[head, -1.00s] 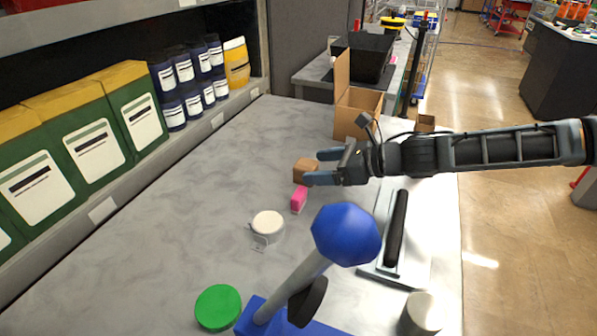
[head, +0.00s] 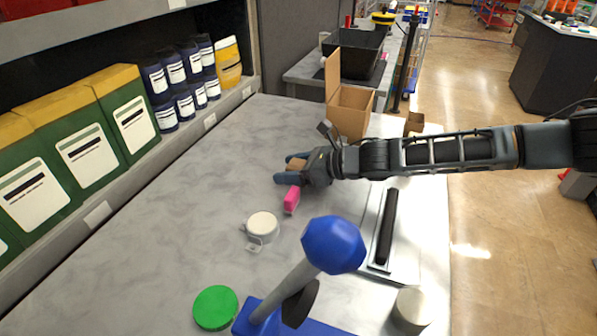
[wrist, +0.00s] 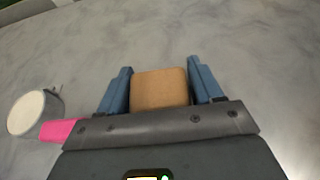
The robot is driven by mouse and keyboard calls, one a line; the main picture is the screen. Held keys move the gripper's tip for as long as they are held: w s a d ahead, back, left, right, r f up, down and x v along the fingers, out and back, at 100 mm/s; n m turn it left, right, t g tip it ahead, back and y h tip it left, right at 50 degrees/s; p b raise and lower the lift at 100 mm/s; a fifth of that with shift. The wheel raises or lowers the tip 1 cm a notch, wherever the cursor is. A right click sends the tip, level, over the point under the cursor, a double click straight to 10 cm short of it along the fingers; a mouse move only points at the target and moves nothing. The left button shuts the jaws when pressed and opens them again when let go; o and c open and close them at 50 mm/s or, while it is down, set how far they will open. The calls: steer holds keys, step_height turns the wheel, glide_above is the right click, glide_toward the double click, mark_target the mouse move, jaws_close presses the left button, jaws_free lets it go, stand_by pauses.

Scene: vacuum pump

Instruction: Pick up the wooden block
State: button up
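The wooden block (head: 298,164) is a small brown cube on the grey table in the head view. My gripper (head: 284,168) is low over the table, with one blue finger on each side of the block. In the wrist view the block (wrist: 160,88) sits between the two fingers (wrist: 160,68), deep towards the palm. The fingers are spread about as wide as the block, with at most slim gaps, and look open. Part of the block is hidden by the gripper, and its contact with the table is not visible.
A pink block (head: 292,199) lies close beside my gripper, and a white round part (head: 262,226) is nearer. A blue-knobbed lever (head: 333,245), green disc (head: 215,307) and grey cylinder (head: 413,309) stand in front. A cardboard box (head: 351,110) is behind. The table's left middle is clear.

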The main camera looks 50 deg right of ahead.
steer(key=c, duration=0.7)
